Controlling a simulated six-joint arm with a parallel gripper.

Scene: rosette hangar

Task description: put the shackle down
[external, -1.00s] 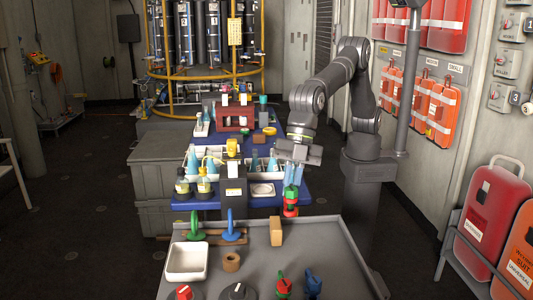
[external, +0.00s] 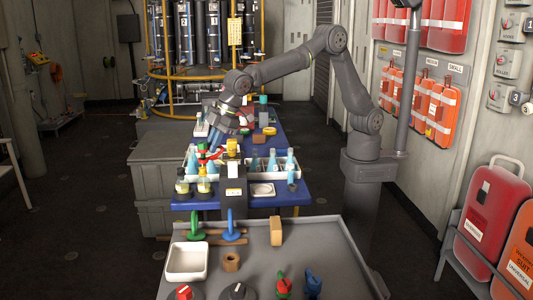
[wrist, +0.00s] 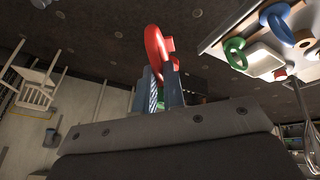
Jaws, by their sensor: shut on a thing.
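The shackle (external: 203,149), red with some green, is in my gripper (external: 215,142) over the left part of the blue table. It hangs above two yellow-topped dark jars and beside the bottles in the white tray; I cannot tell whether it touches anything. In the wrist view the red shackle (wrist: 156,45) stands between the two fingers of my gripper (wrist: 164,82), which are shut on it. A bit of green shows low between the fingers. The shackle's lower part is hidden there.
The grey table (external: 333,240) in front holds a green ring (external: 195,226), a blue ring (external: 230,226), a white bin (external: 186,276) and a wooden block (external: 276,231).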

